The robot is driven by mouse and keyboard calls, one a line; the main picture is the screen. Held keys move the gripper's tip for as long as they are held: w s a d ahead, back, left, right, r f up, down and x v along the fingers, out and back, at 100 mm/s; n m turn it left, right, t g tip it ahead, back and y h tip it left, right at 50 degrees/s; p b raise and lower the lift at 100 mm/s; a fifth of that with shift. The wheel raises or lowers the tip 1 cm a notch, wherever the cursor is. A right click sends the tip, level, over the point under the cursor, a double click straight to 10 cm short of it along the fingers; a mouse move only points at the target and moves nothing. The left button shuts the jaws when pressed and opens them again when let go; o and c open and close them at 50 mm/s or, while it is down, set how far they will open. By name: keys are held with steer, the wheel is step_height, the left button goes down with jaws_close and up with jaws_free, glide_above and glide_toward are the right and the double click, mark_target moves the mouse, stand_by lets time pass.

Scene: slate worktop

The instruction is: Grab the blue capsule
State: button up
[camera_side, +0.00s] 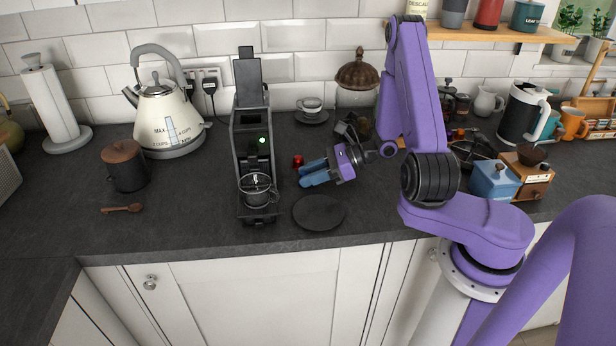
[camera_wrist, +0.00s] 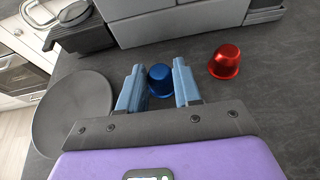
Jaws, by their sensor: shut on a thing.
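The blue capsule (camera_wrist: 160,80) is a small shiny cup between the two blue fingers of my gripper (camera_wrist: 159,88) in the wrist view. My gripper is shut on it, low by the worktop. I cannot tell whether the capsule touches the surface. In the side view my gripper (camera_side: 314,174) is right of the coffee machine, and its fingers hide the blue capsule.
A red capsule (camera_wrist: 225,62) stands right of the fingers in the wrist view; it also shows in the side view (camera_side: 298,161). The black coffee machine (camera_side: 252,130) holds a glass cup (camera_side: 257,191). A dark round plate (camera_side: 319,212) lies in front of my gripper.

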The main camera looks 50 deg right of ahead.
steer(key=shift+r, duration=0.1)
steer(key=shift+r, duration=1.45)
steer(key=shift+s+a+r, duration=0.25)
steer(key=shift+s+r, duration=1.4)
steer(key=shift+s, duration=0.65)
steer(key=shift+s+a+r, duration=0.25)
steer(key=shift+s+r, duration=1.4)
steer(key=shift+s, duration=0.7)
steer(key=shift+s+a+r, duration=0.25)
steer(key=shift+s+r, duration=1.4)
steer(key=shift+s, duration=0.65)
